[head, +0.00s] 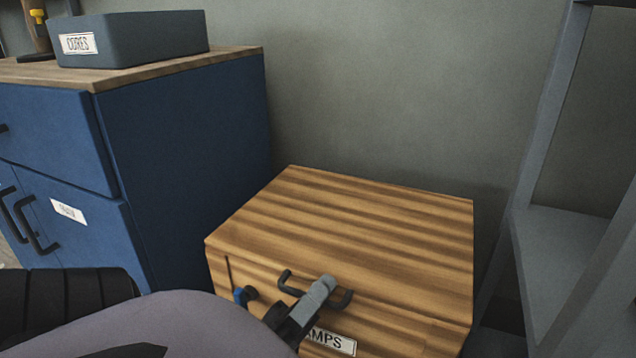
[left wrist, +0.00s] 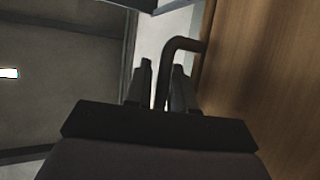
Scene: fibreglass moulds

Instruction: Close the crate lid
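The wooden crate (head: 225,275) stands on the floor against the wall, with a label partly hidden by my arm. Its striped lid (head: 350,220) lies over the top and looks flat, with no clear gap under it. A dark bar handle (head: 288,285) is at the front edge. My left gripper (head: 318,294) is at this handle. In the left wrist view the handle (left wrist: 185,44) passes between the two fingers (left wrist: 162,80), which stand apart with a narrow gap beside the bar. The wooden surface fills the right side there. My right gripper is not in view.
A blue cabinet (head: 185,165) stands left of the crate, with a grey bin (head: 135,40) on its wooden top. A grey shelf frame (head: 540,150) stands close on the right. The space above the lid is clear.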

